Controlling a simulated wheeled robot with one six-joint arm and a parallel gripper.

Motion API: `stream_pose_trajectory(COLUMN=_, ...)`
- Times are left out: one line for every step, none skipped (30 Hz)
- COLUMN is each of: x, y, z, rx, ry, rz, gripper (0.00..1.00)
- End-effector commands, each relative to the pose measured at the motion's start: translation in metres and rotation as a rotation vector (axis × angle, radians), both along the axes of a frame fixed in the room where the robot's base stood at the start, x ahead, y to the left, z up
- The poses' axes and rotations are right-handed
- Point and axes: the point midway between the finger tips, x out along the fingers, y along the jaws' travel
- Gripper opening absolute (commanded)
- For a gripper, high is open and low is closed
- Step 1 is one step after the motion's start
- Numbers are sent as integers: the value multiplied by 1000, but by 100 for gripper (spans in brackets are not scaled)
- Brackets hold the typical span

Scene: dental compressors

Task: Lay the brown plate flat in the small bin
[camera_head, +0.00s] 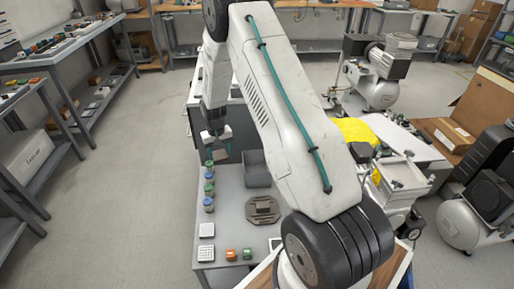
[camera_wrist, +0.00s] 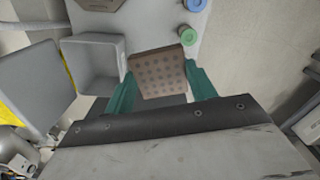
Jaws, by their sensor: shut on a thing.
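My gripper (camera_wrist: 161,78) has its two teal fingers shut on the brown plate (camera_wrist: 157,70), one at each side. The plate shows a grid of small dark dots on its face in the wrist view. In the head view my gripper (camera_head: 218,141) hangs above the back left of the grey table, and the plate is a small brownish patch (camera_head: 220,154) under it. The small bin (camera_head: 257,170) is grey, open-topped and empty as far as I see. It stands right of my gripper in the head view, and left of the plate in the wrist view (camera_wrist: 96,42).
Jars with blue and green lids (camera_head: 209,188) line the table's left edge. A brown octagonal fixture (camera_head: 263,209) lies in front of the bin. White gridded blocks (camera_head: 206,230) and small orange and green items (camera_head: 239,254) sit nearer. Bare tabletop (camera_head: 232,205) lies between.

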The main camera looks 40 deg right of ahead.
Motion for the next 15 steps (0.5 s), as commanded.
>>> stream_pose_trajectory(x=2, y=-33, z=-14, rx=1, ry=2, rz=-57, gripper=29)
stream_pose_trajectory(x=2, y=-49, z=-20, rx=1, ry=2, rz=-84, gripper=29)
stream_pose_trajectory(x=2, y=-70, z=-29, rx=1, ry=2, rz=-120, gripper=29)
stream_pose_trajectory(x=1, y=-84, z=-35, rx=1, ry=3, rz=-145, gripper=29)
stream_pose_trajectory(x=1, y=-99, z=-41, rx=1, ry=2, rz=-170, gripper=29)
stream_pose_trajectory(x=-1, y=-116, z=-48, rx=1, ry=2, rz=-200, gripper=29)
stream_pose_trajectory(x=-3, y=-127, z=-53, rx=1, ry=2, rz=-219, gripper=29)
stream_pose_trajectory(x=-4, y=-138, z=-57, rx=0, ry=1, rz=-238, gripper=29)
stream_pose_trajectory(x=-7, y=-150, z=-63, rx=0, ry=1, rz=-259, gripper=29)
stream_pose_trajectory(x=-8, y=-158, z=-66, rx=0, ry=0, rz=-273, gripper=29)
stream_pose_trajectory(x=-9, y=-165, z=-69, rx=0, ry=1, rz=-284, gripper=29)
stream_pose_trajectory(x=-11, y=-173, z=-73, rx=0, ry=0, rz=-298, gripper=29)
stream_pose_trajectory(x=-12, y=-177, z=-74, rx=0, ry=0, rz=-305, gripper=29)
stream_pose_trajectory(x=-13, y=-181, z=-76, rx=0, ry=0, rz=-311, gripper=29)
stream_pose_trajectory(x=-14, y=-184, z=-78, rx=0, ry=0, rz=-317, gripper=29)
